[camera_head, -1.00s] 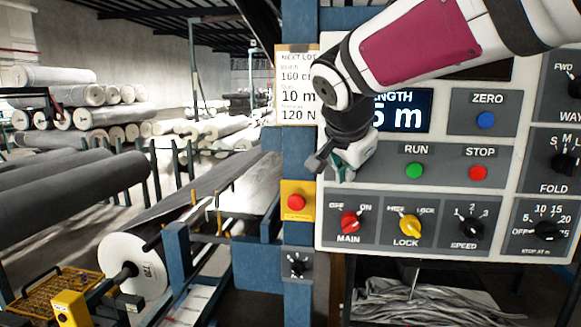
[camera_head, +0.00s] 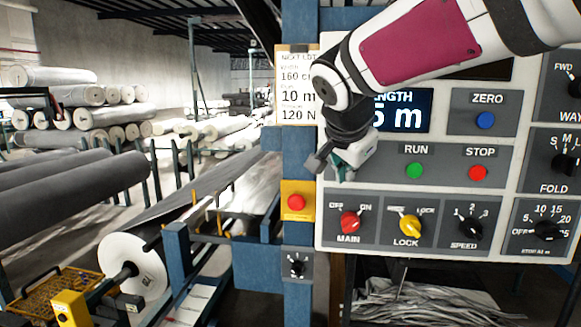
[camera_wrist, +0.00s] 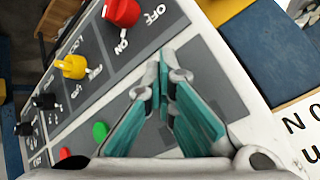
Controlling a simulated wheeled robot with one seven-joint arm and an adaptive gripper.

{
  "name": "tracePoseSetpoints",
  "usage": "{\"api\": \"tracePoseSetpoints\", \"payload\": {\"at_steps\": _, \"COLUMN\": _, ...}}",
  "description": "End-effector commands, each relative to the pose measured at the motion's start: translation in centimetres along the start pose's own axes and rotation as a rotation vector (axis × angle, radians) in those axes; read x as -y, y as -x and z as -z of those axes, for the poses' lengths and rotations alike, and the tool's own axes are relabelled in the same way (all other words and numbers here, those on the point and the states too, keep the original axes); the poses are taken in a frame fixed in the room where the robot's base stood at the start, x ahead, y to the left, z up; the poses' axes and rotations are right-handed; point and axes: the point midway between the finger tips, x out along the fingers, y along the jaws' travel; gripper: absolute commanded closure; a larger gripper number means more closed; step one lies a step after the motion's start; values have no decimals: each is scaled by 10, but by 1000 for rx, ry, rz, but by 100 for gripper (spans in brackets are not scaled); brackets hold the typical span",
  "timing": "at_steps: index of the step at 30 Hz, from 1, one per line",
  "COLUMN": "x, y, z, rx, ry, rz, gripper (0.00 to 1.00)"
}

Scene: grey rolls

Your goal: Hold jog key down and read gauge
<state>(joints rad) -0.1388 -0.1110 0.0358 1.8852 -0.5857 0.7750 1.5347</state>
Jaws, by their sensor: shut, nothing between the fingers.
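My gripper (camera_head: 343,174) is at the left end of the RUN/STOP plate (camera_head: 445,172) on the control panel. In the wrist view its teal fingers (camera_wrist: 163,68) are shut together with nothing between them, pointing at the grey plate. I see no jog key; the gripper covers the plate's left end. Whether the tips touch the panel cannot be told. The LENGTH display (camera_head: 408,116) is partly hidden by my arm; "5 m" can be read. No dial gauge shows.
Beside the gripper are the green RUN button (camera_head: 414,170), red STOP button (camera_head: 478,172), red MAIN knob (camera_head: 349,222) and yellow LOCK knob (camera_head: 410,226). A red button on a yellow box (camera_head: 297,203) is at left. A white-ended roll (camera_head: 137,266) lies in the machine.

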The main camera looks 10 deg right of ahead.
Motion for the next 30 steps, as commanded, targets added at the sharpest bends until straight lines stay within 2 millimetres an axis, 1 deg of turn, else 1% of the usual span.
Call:
{"api": "tracePoseSetpoints", "payload": {"at_steps": 21, "x": 0, "y": 0, "z": 0, "rx": -1, "ry": 0, "rz": 1, "gripper": 100}}
{"api": "tracePoseSetpoints", "payload": {"at_steps": 30, "x": -6, "y": 7, "z": -6, "rx": 0, "ry": 0, "rz": 1, "gripper": 100}}
